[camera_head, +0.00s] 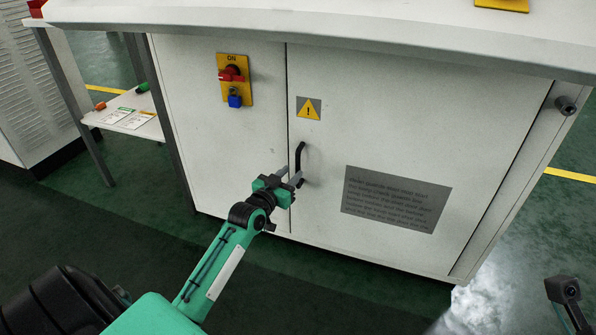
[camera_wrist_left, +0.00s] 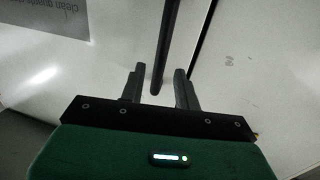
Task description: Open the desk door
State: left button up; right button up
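The desk door (camera_head: 390,130) is a white panel on the front of the desk, and it looks shut, flush along the vertical seam at its left edge. Its black bar handle (camera_head: 300,158) stands upright near that seam. In the left wrist view the handle (camera_wrist_left: 167,40) comes down from the top to between the fingers. My left gripper (camera_head: 290,178) is open at the handle's lower part, with one finger on each side (camera_wrist_left: 158,82). Small gaps show between the fingers and the bar. My right gripper is not in view.
The desk top (camera_head: 330,28) overhangs the door. The green floor in front looks clear.

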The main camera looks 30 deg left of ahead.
aim_at(297, 168)
pick_arm(q)
jog(key=shift+w+a+b, duration=0.1)
jog(key=shift+w+b, duration=0.65)
jog(key=shift+w, duration=1.65)
grip_shut()
